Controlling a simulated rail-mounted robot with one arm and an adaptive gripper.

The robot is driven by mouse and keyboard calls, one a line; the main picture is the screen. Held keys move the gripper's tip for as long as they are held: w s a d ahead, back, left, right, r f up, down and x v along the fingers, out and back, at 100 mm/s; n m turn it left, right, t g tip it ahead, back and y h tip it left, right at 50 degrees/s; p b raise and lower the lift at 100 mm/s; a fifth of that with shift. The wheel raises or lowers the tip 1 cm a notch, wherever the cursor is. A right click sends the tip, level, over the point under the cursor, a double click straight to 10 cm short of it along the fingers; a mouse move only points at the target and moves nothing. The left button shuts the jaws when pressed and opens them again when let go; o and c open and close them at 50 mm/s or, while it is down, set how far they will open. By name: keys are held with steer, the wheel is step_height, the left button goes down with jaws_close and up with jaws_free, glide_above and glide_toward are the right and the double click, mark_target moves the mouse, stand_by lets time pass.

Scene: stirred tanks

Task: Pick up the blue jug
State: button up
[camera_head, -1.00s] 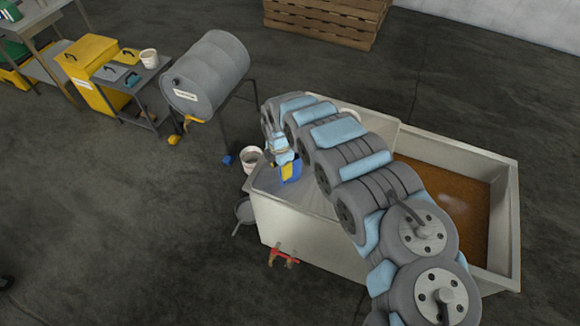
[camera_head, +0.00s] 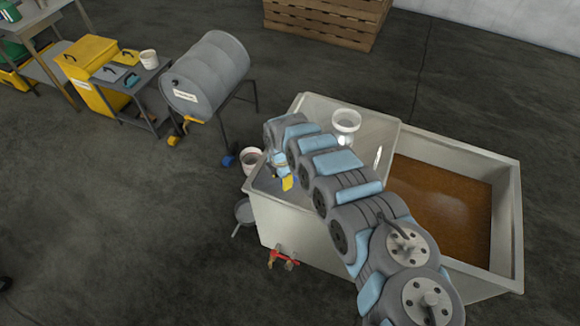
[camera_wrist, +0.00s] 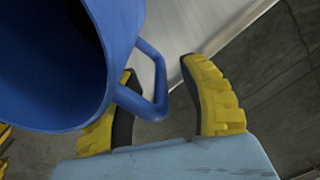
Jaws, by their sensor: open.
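The blue jug (camera_wrist: 55,65) fills the left of the wrist view, its open mouth showing dark inside. Its handle (camera_wrist: 153,85) juts out to the right, between the two yellow fingers of my gripper (camera_wrist: 160,72). The fingers are apart, one on each side of the handle; I cannot tell whether either touches it. In the head view, my gripper (camera_head: 288,183) is low over the left end of the tank's top, and my arm hides most or all of the jug.
The pale tank (camera_head: 300,230) has an open right part holding brown liquid (camera_head: 435,205). A bucket (camera_head: 251,158) is beside the tank's left end. A grey drum (camera_head: 208,75) on a stand is behind left.

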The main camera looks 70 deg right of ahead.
steer(key=shift+f, duration=0.3)
jaws_close()
steer(key=shift+r, duration=0.1)
